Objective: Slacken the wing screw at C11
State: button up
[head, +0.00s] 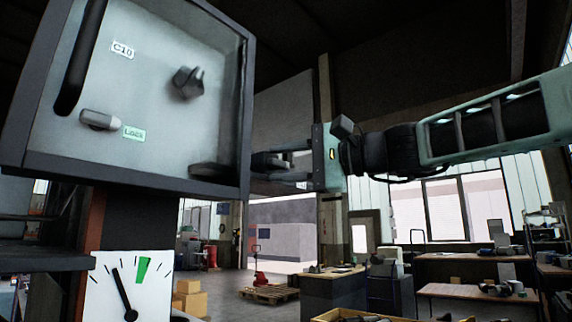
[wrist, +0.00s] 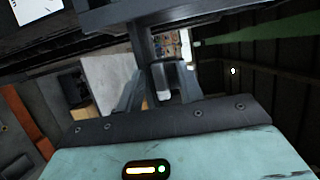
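The label C11 and its wing screw cannot be made out in either view. A grey box (head: 150,135) labelled C10 (head: 123,49) fills the left of the head view. A dark wing-shaped knob (head: 188,82) sits on its face. My gripper (head: 268,168) is just right of the box's lower right edge, its fingertips partly hidden by the box. In the wrist view my gripper's fingers (wrist: 160,88) stand apart. A dark post and a pale rounded part (wrist: 163,76) show between or beyond them; contact cannot be told.
The box face also carries a long dark handle (head: 80,55), a pale lever (head: 99,120) by a green "Lock" label (head: 133,133), and a dark part (head: 212,170) low right. A dial gauge (head: 131,287) is below. Benches (head: 470,291) and a pallet (head: 268,294) stand farther off.

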grip_shut()
jog(key=n+h, duration=0.1)
jog(key=n, duration=0.3)
jog(key=shift+h, duration=0.4)
jog(key=n+h, duration=0.1)
jog(key=n, duration=0.2)
jog(key=shift+n+t+h+b, duration=0.3)
jog(key=shift+b, duration=0.05)
